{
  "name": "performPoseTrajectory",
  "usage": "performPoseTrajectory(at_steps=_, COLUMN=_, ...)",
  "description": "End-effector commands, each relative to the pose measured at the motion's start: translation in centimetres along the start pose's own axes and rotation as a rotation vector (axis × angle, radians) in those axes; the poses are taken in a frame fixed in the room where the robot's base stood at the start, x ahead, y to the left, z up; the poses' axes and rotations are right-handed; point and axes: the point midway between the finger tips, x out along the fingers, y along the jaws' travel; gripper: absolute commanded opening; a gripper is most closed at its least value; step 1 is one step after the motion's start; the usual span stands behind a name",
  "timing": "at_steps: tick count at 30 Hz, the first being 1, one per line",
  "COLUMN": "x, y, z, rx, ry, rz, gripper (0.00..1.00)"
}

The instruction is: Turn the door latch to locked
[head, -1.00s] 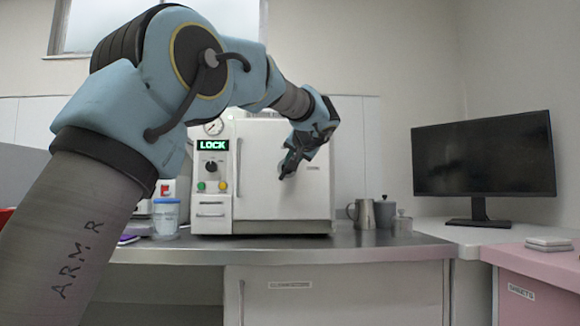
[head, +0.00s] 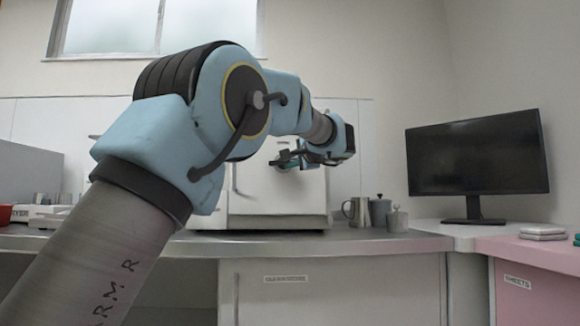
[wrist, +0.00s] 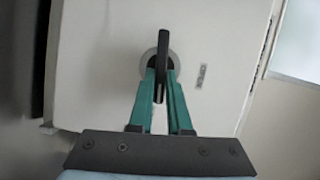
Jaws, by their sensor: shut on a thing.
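The white cabinet-like machine (head: 275,196) stands on the counter, with its door facing me. In the wrist view, the door (wrist: 105,65) carries a dark latch handle (wrist: 163,52) on a round grey base. My gripper (wrist: 163,76) has teal fingers, shut on the latch handle from either side. The handle runs upright in that picture. In the head view my gripper (head: 287,160) is at the upper part of the door, and the latch is hard to make out there. My arm hides the machine's control panel.
Metal jugs (head: 380,210) stand on the counter right of the machine. A dark monitor (head: 478,167) is farther right, beside a pink counter (head: 535,262). A small label (wrist: 201,76) is on the door near the handle. Counter front right of the machine is clear.

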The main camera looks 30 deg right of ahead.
Motion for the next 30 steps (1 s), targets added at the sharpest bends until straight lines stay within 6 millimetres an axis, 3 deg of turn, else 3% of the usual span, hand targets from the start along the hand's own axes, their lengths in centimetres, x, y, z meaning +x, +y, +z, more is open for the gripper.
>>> performPoseTrajectory(at_steps=9, x=0.02, y=0.41, z=0.02, rx=0.11, ry=0.0, rz=-0.044, gripper=0.0)
performPoseTrajectory(at_steps=25, x=0.03, y=0.38, z=0.01, rx=0.132, ry=0.0, rz=-0.052, gripper=0.0)
performPoseTrajectory(at_steps=26, x=0.04, y=0.38, z=0.02, rx=0.132, ry=0.0, rz=-0.052, gripper=0.17)
performPoseTrajectory(at_steps=30, x=0.03, y=0.36, z=0.02, rx=0.131, ry=0.0, rz=-0.052, gripper=0.33)
